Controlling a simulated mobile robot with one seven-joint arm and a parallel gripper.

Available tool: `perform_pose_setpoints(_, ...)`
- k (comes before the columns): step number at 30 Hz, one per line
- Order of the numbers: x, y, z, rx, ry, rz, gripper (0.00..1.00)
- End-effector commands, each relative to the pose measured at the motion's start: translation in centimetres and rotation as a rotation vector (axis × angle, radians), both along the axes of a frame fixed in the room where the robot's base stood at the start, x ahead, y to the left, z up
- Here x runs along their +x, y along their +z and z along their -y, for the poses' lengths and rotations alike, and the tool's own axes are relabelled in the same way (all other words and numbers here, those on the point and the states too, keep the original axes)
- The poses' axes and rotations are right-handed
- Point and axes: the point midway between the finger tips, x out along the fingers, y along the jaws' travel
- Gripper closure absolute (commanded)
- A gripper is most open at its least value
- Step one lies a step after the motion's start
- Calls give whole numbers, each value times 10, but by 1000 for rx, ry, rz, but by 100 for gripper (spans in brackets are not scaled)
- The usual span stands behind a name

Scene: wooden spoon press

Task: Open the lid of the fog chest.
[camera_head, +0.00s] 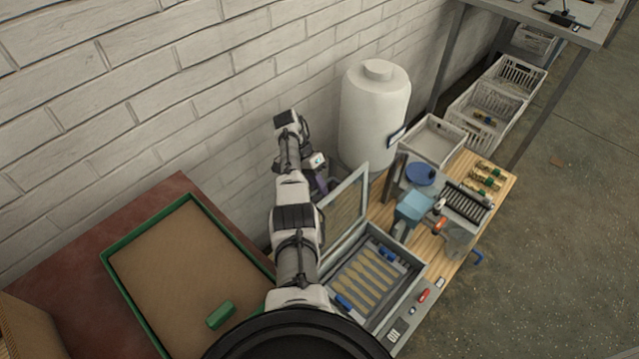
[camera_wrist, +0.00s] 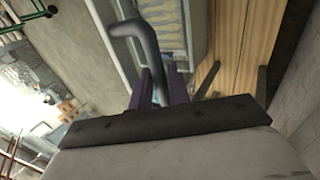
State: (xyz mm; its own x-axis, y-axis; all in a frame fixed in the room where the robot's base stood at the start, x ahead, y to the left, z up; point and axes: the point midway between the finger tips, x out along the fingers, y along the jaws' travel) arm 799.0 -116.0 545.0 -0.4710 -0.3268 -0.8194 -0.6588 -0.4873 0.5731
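The fog chest (camera_head: 408,301) is a grey box on the wooden bench, with several spoon-shaped pieces on a tray inside. Its lid (camera_head: 345,212), a grey frame with a clear pane, stands raised steeply at the chest's wall side. My gripper (camera_head: 318,182) is at the lid's upper left, partly hidden by my arm in the head view. In the wrist view a bent grey handle (camera_wrist: 143,45) runs down between the two purple fingers (camera_wrist: 165,88). The fingers sit close on both sides of it and look shut on it. The contact itself is partly hidden.
A white tank (camera_head: 374,115) stands by the wall behind the lid. A press with a blue part (camera_head: 412,207) and a roller rack (camera_head: 468,202) stand right of the chest. A green-rimmed tray (camera_head: 150,222) lies at left.

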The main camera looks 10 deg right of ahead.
Motion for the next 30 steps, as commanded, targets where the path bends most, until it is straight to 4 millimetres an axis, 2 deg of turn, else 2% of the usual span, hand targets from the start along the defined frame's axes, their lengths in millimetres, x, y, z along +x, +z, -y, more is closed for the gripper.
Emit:
perform_pose_setpoints(1,0,-1,0,-1,1,-1,75)
perform_pose_setpoints(3,1,0,0,-3,2,2,66)
perform_pose_setpoints(4,1,0,0,-3,1,3,65)
perform_pose_setpoints(14,4,4,1,-6,3,11,65)
perform_pose_setpoints(17,9,12,-2,-6,4,13,65)
perform_pose_setpoints(24,27,47,-17,-4,5,10,65)
perform_pose_setpoints(30,35,60,-23,-4,2,8,65)
